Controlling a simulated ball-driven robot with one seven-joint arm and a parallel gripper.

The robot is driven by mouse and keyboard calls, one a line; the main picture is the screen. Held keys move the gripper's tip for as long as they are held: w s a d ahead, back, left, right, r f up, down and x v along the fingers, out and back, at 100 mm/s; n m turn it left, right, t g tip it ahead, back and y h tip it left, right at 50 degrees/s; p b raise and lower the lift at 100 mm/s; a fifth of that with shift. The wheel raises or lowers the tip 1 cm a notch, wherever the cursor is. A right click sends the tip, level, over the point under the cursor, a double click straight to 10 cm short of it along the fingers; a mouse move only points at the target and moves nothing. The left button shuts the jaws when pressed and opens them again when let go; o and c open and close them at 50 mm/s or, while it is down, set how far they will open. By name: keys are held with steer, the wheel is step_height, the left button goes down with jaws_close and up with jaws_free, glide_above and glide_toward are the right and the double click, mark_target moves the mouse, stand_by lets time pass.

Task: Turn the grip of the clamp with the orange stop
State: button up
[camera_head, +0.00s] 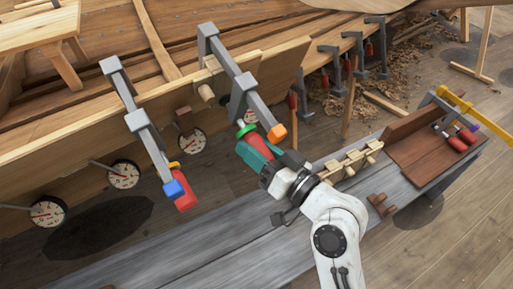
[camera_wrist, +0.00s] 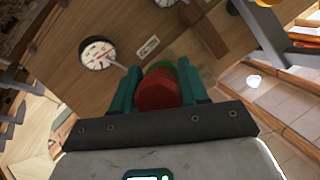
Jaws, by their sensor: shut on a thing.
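The clamp with the orange stop (camera_head: 277,134) is a grey bar clamp (camera_head: 247,84) hooked over the plank edge of the hull. Its red grip (camera_head: 270,142) sits below a green collar (camera_head: 247,130). My gripper (camera_head: 254,150), with teal fingers, is shut around this red grip and hides part of it. In the wrist view the red grip's round end (camera_wrist: 157,94) lies between the two teal fingers of my gripper (camera_wrist: 159,72), with the green collar (camera_wrist: 160,67) behind it.
Dial gauges (camera_head: 124,174) sit along the hull (camera_head: 75,150).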

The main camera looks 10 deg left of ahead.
steer(key=o, duration=1)
steer(key=b+v, duration=0.1)
steer(key=v, duration=0.9)
steer(key=shift+s+d, duration=0.2)
steer(key=shift+d, duration=0.2)
